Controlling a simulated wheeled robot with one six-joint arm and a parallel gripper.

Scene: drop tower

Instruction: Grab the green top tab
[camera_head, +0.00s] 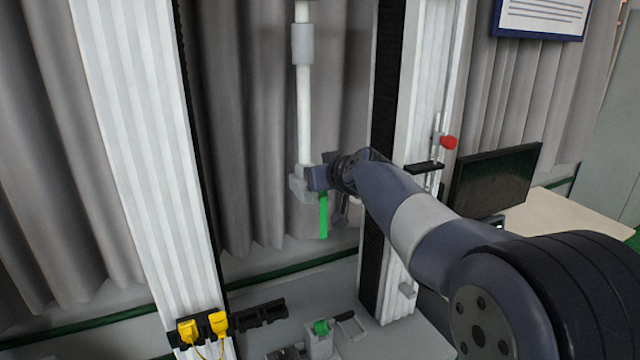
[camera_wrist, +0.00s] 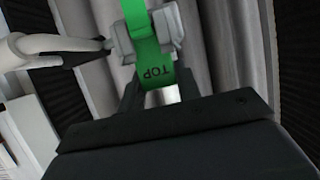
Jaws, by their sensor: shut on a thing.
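The green top tab (camera_wrist: 153,63) hangs in the wrist view, with the word "TOP" printed on its lower end. It also shows in the head view as a green strip (camera_head: 323,216) hanging below the grey block at the end of the white rod. My gripper (camera_wrist: 158,92) is shut on the tab, close to its lettered end. In the head view my gripper (camera_head: 340,208) is partly hidden behind my arm, beside the strip. The fingertips' exact contact is hard to see.
White ribbed columns stand left (camera_head: 140,150) and right (camera_head: 425,120) of the rod (camera_head: 303,110). Yellow clips (camera_head: 202,327) sit low on the left column. A grey block with a green part (camera_head: 320,328) stands on the base below. A monitor (camera_head: 495,180) stands at right.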

